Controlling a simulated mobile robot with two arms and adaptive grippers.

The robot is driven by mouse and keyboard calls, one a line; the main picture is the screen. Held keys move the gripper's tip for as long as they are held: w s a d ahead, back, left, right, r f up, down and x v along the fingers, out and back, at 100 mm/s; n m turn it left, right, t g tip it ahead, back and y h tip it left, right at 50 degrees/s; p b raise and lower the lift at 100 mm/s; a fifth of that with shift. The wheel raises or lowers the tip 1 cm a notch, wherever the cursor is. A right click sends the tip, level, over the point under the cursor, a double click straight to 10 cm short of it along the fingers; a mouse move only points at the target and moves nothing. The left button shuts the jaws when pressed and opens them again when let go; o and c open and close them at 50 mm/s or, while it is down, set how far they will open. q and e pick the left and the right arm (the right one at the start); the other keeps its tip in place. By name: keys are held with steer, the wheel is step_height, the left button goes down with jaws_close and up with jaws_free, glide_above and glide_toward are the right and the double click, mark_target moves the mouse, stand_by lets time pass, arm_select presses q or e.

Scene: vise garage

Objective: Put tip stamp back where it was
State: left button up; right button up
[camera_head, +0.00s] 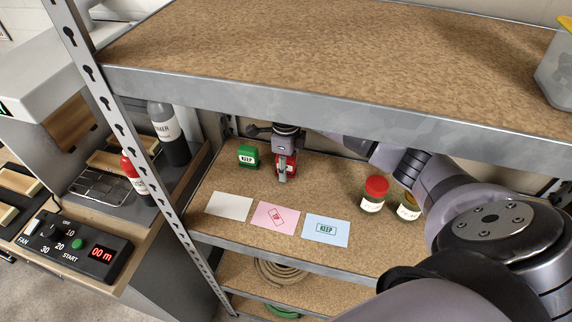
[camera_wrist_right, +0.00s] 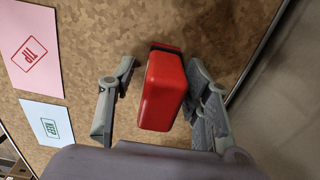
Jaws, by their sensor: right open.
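The red tip stamp (camera_wrist_right: 163,92) stands on the middle shelf, between the two open fingers of my right gripper (camera_wrist_right: 160,108) in the right wrist view. The fingers are apart on either side of it, with a gap clearest on the left. In the head view the red stamp (camera_head: 292,163) is partly hidden behind my right gripper (camera_head: 284,172). The green keep stamp (camera_head: 247,156) stands just left of it. In front lie a blank white card (camera_head: 229,206), a pink card with a red stamp print (camera_head: 275,216) and a blue card marked KEEP (camera_head: 326,229). My left gripper is not in view.
A red-lidded jar (camera_head: 374,194) and another jar (camera_head: 407,206) stand to the right near my right arm. The upper shelf (camera_head: 300,50) overhangs the stamps, and a metal post (camera_head: 130,130) bounds the left side. Bare shelf lies between the stamps and cards.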

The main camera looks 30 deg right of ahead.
steer(key=shift+r, duration=0.3)
step_height(320, 180, up, 6)
steer(key=shift+r+b, duration=0.1)
steer(key=shift+b, duration=0.95)
steer(key=shift+r, duration=0.5)
